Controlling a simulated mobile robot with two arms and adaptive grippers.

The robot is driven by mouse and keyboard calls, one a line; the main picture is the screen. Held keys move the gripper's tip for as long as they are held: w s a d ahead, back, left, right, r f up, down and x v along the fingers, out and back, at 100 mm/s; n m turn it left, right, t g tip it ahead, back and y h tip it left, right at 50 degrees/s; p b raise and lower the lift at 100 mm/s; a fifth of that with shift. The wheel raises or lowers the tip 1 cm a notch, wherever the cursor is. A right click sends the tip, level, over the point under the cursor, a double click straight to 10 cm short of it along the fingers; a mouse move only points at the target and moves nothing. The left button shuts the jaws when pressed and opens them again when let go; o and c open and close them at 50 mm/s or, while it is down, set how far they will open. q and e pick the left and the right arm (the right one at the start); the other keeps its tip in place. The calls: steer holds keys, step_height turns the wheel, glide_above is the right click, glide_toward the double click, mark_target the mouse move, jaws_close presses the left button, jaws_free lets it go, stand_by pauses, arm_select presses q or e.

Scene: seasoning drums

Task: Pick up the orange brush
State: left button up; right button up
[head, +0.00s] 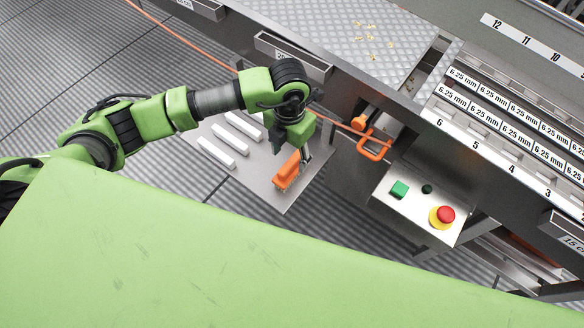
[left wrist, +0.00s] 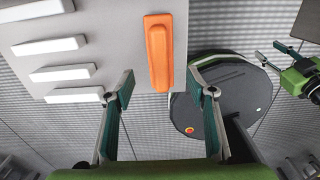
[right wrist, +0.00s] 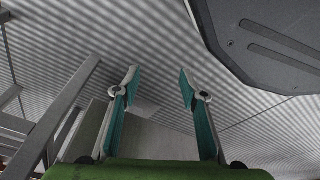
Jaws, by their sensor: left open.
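The orange brush (head: 287,172) lies at the right part of a grey metal tray plate (head: 262,188). It also shows in the left wrist view (left wrist: 159,52), with its length pointing toward the gap between my fingers. My left gripper (head: 306,160) is over the plate, close beside the brush. In the left wrist view my left gripper (left wrist: 160,92) is open and empty, with the brush just beyond and between its fingertips. My right gripper (right wrist: 158,83) is open and empty over the ribbed floor. It does not show in the head view.
Several white bars (head: 230,138) lie on the plate left of the brush. A machine with a control panel (head: 418,204) and red stop button (head: 446,214) stands to the right. An orange handle (head: 374,146) and hose are close to my left gripper.

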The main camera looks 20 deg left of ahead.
mark_target(291, 171)
arm_select(q)
step_height(291, 171, down, 9)
steer(key=shift+w+d+f+b, duration=0.1)
steer(key=shift+b, duration=0.5)
steer(key=c, duration=1.3)
arm_select(e)
steer(key=r, duration=0.1)
steer(key=w+r, duration=0.2)
steer(key=r, duration=0.1)
steer(key=shift+a, duration=0.1)
